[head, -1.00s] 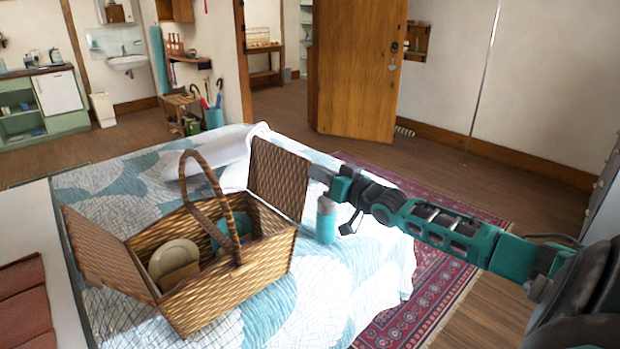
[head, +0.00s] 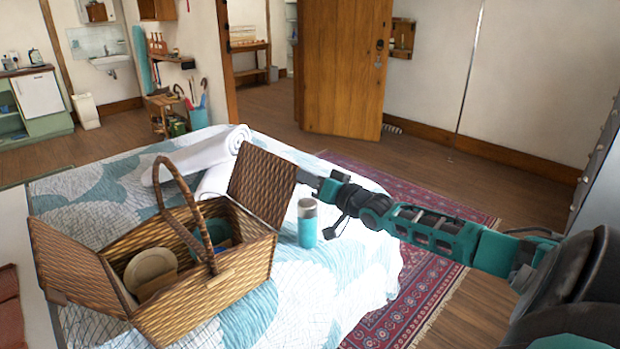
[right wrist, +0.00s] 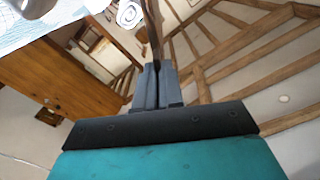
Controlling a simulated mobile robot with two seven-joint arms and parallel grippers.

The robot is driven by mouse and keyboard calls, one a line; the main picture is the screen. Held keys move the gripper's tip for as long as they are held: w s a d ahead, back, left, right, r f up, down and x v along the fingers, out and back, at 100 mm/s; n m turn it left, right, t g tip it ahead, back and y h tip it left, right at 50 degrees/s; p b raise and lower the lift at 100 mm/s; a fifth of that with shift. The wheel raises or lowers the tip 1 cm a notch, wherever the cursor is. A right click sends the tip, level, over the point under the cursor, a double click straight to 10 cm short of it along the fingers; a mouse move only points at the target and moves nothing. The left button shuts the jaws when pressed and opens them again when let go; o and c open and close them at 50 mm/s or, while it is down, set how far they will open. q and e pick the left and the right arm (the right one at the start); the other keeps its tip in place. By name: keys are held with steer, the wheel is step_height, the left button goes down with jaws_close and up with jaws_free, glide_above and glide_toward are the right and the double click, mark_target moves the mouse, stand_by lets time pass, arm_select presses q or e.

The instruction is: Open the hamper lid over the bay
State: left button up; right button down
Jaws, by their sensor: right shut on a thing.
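The hamper (head: 215,285) is a brown wicker basket on the bed, with a tall arched handle (head: 205,225). Its right lid (head: 262,183) stands raised, leaning slightly outward to the right. Its left lid (head: 75,265) is also raised and leans out to the left. My right gripper (head: 314,181) is shut on the outer edge of the right lid. In the right wrist view, the closed fingers (right wrist: 156,80) pinch the thin lid (right wrist: 151,30), seen edge-on. Inside the hamper are a pale plate (head: 151,268) and a blue item, partly hidden. My left gripper is not in view.
A teal bottle with a grey cap (head: 307,224) stands on the bed, just below my right gripper. White rolled towels (head: 205,155) lie behind the hamper. A red rug (head: 400,315) lies beside the bed.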

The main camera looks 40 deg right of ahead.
steer(key=c, duration=1.3)
jaws_free()
steer(key=shift+a, duration=0.1)
steer(key=shift+o, duration=0.2)
steer(key=s+p, duration=0.2)
steer(key=s, duration=1.1)
steer(key=shift+d+p, duration=0.25)
steer(key=shift+p, duration=0.15)
steer(key=shift+w, duration=0.1)
